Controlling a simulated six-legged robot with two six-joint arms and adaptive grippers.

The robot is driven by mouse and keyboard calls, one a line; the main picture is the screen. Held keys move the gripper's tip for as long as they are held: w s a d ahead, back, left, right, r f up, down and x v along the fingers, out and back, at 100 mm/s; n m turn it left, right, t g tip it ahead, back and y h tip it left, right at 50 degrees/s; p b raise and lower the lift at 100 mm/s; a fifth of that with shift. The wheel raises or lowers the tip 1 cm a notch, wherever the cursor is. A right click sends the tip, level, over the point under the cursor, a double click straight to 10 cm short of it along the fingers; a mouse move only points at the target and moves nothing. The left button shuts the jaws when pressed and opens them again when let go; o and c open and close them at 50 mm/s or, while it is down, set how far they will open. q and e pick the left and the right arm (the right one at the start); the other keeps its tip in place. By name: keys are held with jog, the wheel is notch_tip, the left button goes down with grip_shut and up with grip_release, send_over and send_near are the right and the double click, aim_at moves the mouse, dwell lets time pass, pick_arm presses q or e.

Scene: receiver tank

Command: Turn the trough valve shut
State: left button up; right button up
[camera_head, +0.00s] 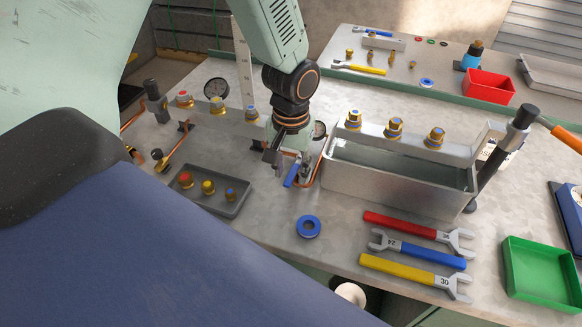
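The trough valve shows as a small blue lever (291,176) on copper pipework just left of the grey metal trough (395,183). The lever slants and its upper end is hidden behind my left gripper. My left gripper (285,158) points down from the top of the view, directly over the valve, with its dark fingers close to the lever. The fingers overlap the valve, so I cannot tell whether they touch it or how far apart they are. My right gripper is not in view.
Several brass fittings stand along the trough's back edge. A grey tray (237,207) with three fittings lies to the left. A blue ring (309,227) and red (400,222), blue (430,254) and yellow (400,270) wrenches lie in front. A green bin (540,270) stands right.

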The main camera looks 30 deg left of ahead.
pick_arm(q)
jog(key=shift+d, duration=0.1)
jog(key=shift+w+a+f, duration=0.2)
jog(key=shift+w+a, duration=0.1)
jog(key=shift+w, duration=0.05)
jog(key=c, duration=0.3)
jog(key=shift+s+d+r, duration=0.1)
jog(key=shift+s, duration=0.1)
grip_shut()
